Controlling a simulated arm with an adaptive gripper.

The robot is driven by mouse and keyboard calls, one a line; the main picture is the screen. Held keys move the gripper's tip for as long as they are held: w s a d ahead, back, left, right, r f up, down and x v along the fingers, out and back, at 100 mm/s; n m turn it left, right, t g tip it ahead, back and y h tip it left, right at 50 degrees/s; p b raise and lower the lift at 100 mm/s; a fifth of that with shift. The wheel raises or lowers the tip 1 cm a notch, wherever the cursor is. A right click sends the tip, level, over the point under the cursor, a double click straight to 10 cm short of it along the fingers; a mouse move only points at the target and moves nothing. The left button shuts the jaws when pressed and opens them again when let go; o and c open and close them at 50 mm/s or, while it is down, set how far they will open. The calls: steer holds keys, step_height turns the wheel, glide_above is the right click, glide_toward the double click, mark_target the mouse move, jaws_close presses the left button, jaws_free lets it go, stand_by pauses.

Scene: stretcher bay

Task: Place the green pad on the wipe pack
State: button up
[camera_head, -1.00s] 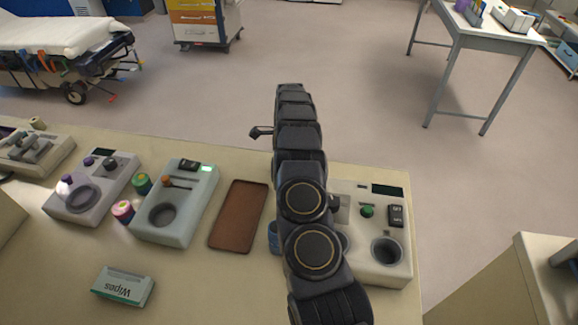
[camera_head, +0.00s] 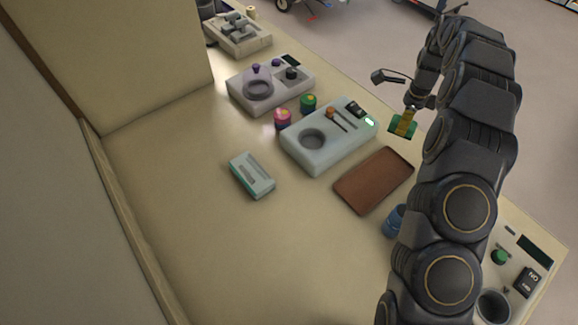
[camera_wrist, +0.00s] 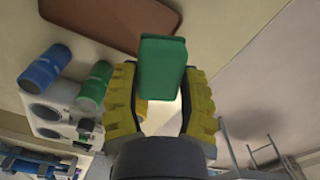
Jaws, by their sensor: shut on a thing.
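The green pad (camera_wrist: 161,66) is between the yellow fingers of my gripper (camera_wrist: 160,78) in the wrist view, and my gripper is shut on it. In the head view my gripper (camera_head: 404,119) holds the green pad (camera_head: 411,129) beyond the upper right corner of the pale device, near the counter's far edge. The wipe pack (camera_head: 252,175) is a white and teal box lying on the counter, well to the left of and nearer than my gripper. Nothing lies on its top. The wipe pack is not seen in the wrist view.
A pale device (camera_head: 330,135) and a brown tray (camera_head: 374,180) lie between my gripper and the wipe pack. Pink (camera_head: 283,119) and green (camera_head: 308,103) cylinders stand behind the pack. A blue cup (camera_head: 395,220) stands beside my arm. The counter left of and before the pack is clear.

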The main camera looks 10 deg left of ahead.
steer(key=s+a+r+n, duration=0.1)
steer(key=s+a+n, duration=0.1)
steer(key=a, duration=0.5)
steer(key=s+a+r+n, duration=0.1)
steer(key=s+a+n, duration=0.15)
steer(key=a, duration=0.55)
steer(key=s+a+r+n, duration=0.2)
steer(key=s+a+n, duration=0.7)
steer(key=s+a, duration=0.7)
glide_above(250, 172)
step_height(250, 172, down, 10)
steer(key=shift+r, duration=0.15)
steer(key=shift+f, duration=1.45)
